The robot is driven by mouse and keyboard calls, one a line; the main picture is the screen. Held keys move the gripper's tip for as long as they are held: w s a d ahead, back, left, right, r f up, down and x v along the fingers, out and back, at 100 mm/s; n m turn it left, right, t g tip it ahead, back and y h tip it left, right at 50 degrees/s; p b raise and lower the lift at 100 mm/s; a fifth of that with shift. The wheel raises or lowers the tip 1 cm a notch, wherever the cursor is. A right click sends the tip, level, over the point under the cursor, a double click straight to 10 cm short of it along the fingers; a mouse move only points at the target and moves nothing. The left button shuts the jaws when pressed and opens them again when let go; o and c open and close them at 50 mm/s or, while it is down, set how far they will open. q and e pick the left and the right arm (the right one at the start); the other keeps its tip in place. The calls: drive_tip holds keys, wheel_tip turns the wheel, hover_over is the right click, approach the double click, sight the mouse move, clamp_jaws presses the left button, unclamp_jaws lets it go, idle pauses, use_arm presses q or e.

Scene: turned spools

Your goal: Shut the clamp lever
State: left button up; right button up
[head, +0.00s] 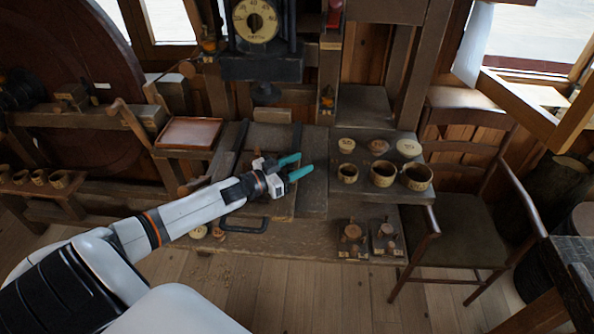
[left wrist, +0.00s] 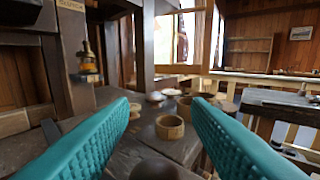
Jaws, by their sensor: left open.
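My left gripper (head: 303,165) is open, its two teal fingers apart above the middle of the workbench (head: 315,195). In the left wrist view, the fingers (left wrist: 158,125) stand either side of the picture with nothing held between them. A dark rounded knob (left wrist: 155,169) shows low between them, below the fingertips; I cannot tell for sure whether it belongs to the clamp lever. A black bent handle (head: 246,226) lies at the bench's front edge, below my left wrist. My arm and hand hide part of the bench, so the lever's position is unclear. My right gripper is out of view.
Several wooden cups (head: 383,174) and pale-topped round pieces (head: 408,148) stand right of my gripper. Two small fixtures (head: 352,236) sit at the front. A dial gauge (head: 256,20) hangs above the bench. A reddish tray (head: 190,133) is at left, a chair (head: 465,210) at right.

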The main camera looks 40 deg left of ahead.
use_arm(q)
wheel_tip(320, 180, up, 8)
drive_tip(key=b, duration=0.1)
drive_tip(key=shift+s, duration=0.15)
